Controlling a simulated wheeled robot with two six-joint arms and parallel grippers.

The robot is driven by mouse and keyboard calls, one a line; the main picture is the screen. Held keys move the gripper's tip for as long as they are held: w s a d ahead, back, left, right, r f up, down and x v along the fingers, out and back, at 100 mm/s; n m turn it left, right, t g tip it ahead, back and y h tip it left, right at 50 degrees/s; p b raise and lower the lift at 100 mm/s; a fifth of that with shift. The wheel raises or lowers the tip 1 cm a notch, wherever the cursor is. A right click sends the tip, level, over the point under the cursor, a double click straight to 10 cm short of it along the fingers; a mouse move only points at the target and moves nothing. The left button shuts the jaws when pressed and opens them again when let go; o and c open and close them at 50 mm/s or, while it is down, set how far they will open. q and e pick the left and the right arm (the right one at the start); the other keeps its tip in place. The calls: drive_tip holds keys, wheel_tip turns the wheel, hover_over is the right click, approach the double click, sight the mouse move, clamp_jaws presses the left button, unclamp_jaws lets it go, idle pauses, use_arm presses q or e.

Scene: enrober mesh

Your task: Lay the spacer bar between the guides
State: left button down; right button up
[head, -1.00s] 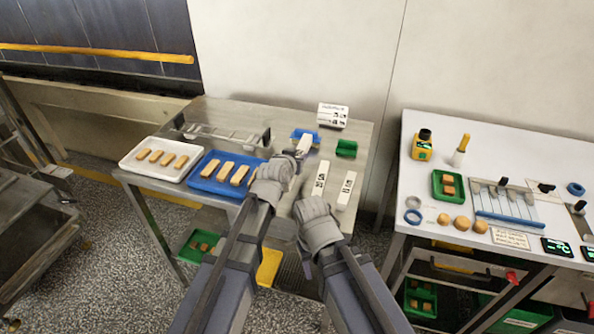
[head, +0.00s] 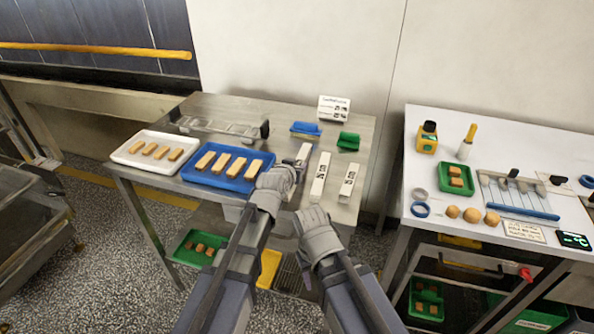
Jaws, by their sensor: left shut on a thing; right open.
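My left gripper (head: 294,170) is shut on a white labelled bar (head: 303,154), which points away from me at the left of two similar bars. Those two white labelled bars, one (head: 320,178) nearer the middle and one (head: 348,181) nearer the right edge, lie on the steel table. A low metal frame with clear parts and black ends (head: 220,128) lies at the back left of the table; it may be the guides, but I cannot tell. My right gripper (head: 315,215) is open and empty at the table's front, below the middle bar. Its fingertips are hard to see.
A white tray (head: 118,154) and a blue tray (head: 190,173) hold biscuits on the left. A blue holder (head: 305,129), a green holder (head: 348,141) and a sign card (head: 333,108) stand at the back. A cluttered white table (head: 455,135) stands to the right.

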use_arm(q)
drive_tip(key=shift+f, duration=0.2)
drive_tip(key=c, duration=0.5)
unclamp_jaws()
drive_tip(key=shift+r, duration=0.1)
drive_tip(key=p+v, duration=0.1)
drive_tip(key=v, duration=0.1)
drive_tip(key=p+v, duration=0.1)
drive_tip(key=v, duration=0.2)
drive_tip(key=p+v, duration=0.1)
drive_tip(key=v, duration=0.1)
drive_tip(key=shift+a+r, duration=0.3)
drive_tip(key=shift+r, duration=0.05)
drive_tip(key=shift+s+a+r, duration=0.1)
drive_tip(key=shift+s, duration=0.1)
